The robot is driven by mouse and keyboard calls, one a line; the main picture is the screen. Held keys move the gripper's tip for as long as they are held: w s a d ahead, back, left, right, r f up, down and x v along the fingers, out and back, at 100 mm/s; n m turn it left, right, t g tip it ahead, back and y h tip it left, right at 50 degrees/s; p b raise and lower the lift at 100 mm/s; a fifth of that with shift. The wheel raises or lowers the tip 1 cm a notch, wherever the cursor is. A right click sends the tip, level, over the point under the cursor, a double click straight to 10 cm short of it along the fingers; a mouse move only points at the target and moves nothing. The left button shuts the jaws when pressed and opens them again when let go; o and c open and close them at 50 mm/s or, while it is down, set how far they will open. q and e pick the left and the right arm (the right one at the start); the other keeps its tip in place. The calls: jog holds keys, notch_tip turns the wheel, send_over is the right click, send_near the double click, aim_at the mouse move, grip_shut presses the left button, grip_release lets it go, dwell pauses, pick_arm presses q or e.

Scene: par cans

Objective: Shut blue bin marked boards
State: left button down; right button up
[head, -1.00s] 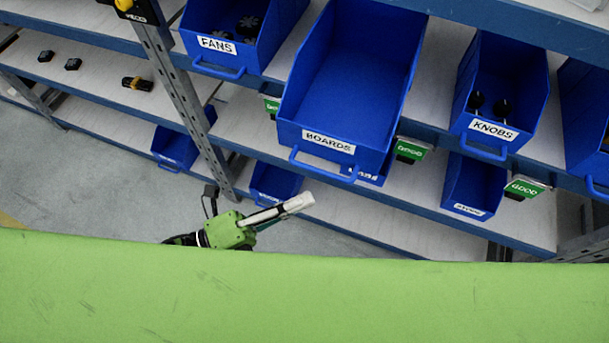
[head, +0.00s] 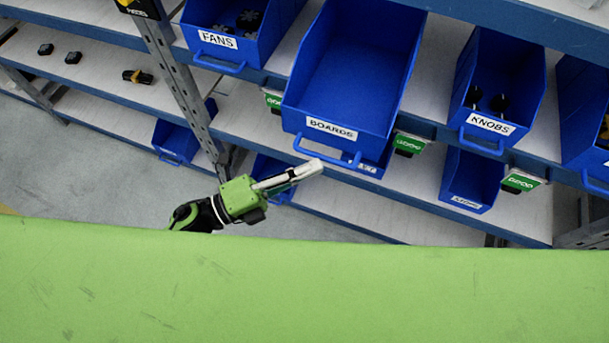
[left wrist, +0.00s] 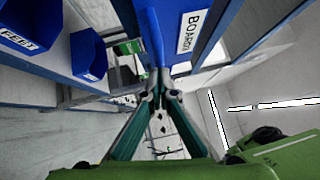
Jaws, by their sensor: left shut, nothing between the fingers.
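The blue bin marked BOARDS (head: 350,75) sits on the upper shelf in the head view. It sticks out past the shelf edge further than the FANS and KNOBS bins, and no contents show in it. Its front handle (head: 340,159) hangs below the label. My left gripper (head: 318,166) is shut and empty, its fingertips just below and in front of the handle. In the left wrist view, the BOARDS bin front (left wrist: 185,30) is close ahead, and the shut fingertips (left wrist: 161,92) appear near the blue handle (left wrist: 152,38). I cannot tell if they touch it. My right gripper is out of view.
The FANS bin (head: 240,12) stands left and the KNOBS bin (head: 500,80) right on the same shelf. A grey rack post (head: 180,85) rises left of my gripper. Smaller blue bins (head: 472,180) stand on the lower shelf. A green surface (head: 300,285) fills the foreground.

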aim_at(332, 113)
pick_arm(q)
jog(key=w+d+b, duration=0.1)
jog(key=w, duration=0.3)
jog(key=w+d+b, duration=0.1)
jog(key=w+d, duration=0.1)
jog(key=w, duration=0.3)
jog(key=w+d+b, duration=0.1)
jog(key=w, duration=0.3)
jog(key=shift+w+d+f, duration=0.1)
jog(key=shift+w+d, duration=0.05)
jog(key=shift+w, duration=0.05)
jog(key=shift+w+d, duration=0.1)
jog(key=shift+w, duration=0.2)
jog(key=shift+r, duration=0.2)
jog(key=shift+w, duration=0.1)
jog(key=shift+b, duration=0.3)
